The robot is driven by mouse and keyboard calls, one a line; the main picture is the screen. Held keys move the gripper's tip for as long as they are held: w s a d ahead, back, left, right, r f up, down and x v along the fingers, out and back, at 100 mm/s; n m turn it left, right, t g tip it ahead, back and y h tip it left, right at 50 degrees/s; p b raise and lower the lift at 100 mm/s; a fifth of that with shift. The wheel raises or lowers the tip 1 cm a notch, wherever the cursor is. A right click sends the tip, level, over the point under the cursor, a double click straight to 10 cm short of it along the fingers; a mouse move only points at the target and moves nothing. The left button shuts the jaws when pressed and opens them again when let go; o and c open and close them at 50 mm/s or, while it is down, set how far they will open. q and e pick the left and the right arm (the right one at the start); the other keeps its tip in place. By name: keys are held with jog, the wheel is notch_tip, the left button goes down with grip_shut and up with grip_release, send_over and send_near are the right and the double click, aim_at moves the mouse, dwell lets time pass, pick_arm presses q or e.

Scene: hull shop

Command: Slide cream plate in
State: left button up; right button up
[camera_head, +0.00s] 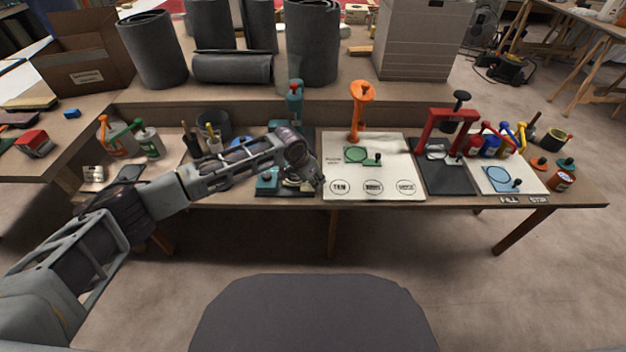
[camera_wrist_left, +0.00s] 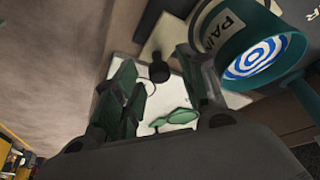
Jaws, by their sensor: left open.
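My left gripper (camera_head: 318,183) is open beside the front of a teal press (camera_head: 295,100) with a dark base (camera_head: 275,192). A small cream piece (camera_head: 294,184), possibly the cream plate, lies at that base, partly hidden by the gripper. In the left wrist view my open fingers (camera_wrist_left: 162,95) stand on either side of a dark knob (camera_wrist_left: 158,72). I cannot tell whether the knob belongs to the cream plate or whether a finger touches it. My right gripper is out of view.
A cream board (camera_head: 335,168) with printed circles and a green paddle shape lies right of the gripper. An orange stand (camera_head: 358,108) rises behind it. A red press (camera_head: 444,132) stands further right. Cups and bottles stand left, grey rolls (camera_head: 312,45) behind.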

pick_arm(q)
jog(key=shift+d+f, duration=0.1)
jog(key=shift+f, duration=0.1)
grip_shut()
dwell(0.3)
